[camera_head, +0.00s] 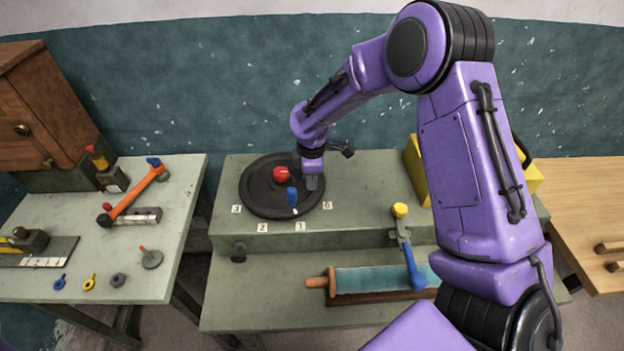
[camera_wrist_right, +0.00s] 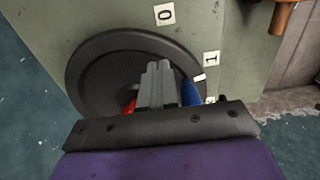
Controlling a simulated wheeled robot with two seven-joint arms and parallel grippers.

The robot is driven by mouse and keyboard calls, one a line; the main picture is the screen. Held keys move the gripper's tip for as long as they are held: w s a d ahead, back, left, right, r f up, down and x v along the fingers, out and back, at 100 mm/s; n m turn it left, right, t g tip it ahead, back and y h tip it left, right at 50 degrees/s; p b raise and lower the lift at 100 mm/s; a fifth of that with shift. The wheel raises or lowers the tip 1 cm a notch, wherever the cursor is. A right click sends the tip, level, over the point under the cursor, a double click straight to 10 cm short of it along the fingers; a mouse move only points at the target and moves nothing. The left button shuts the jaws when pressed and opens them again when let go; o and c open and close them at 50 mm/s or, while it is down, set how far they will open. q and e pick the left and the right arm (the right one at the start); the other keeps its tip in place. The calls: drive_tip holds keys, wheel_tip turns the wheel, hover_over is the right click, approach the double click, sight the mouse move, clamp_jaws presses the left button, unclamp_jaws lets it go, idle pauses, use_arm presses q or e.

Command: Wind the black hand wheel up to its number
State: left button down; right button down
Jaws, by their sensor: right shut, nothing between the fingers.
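The black hand wheel (camera_head: 256,197) lies flat on the green bench, with a red hub (camera_head: 281,174) and an upright blue handle (camera_head: 292,196). A white mark (camera_head: 295,211) on its near rim points close to the label 1 (camera_head: 300,226). My right gripper (camera_head: 312,183) is low over the wheel's right side, just right of the handle. In the wrist view its fingers (camera_wrist_right: 157,84) are together and empty, with the blue handle (camera_wrist_right: 190,94) beside them; I cannot tell if they touch. The wheel (camera_wrist_right: 95,65) is partly hidden there. My left gripper is out of view.
Labels 3 (camera_head: 237,209), 2 (camera_head: 262,227) and 0 (camera_head: 327,205) stand around the wheel. A yellow block (camera_head: 415,165) stands behind my right arm. A left table (camera_head: 188,190) holds tools.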

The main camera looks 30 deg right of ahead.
wheel_tip(320, 180, up, 7)
drive_tip(key=p, duration=0.3)
drive_tip(key=shift+f+p, duration=0.15)
drive_tip(key=shift+p, duration=0.2)
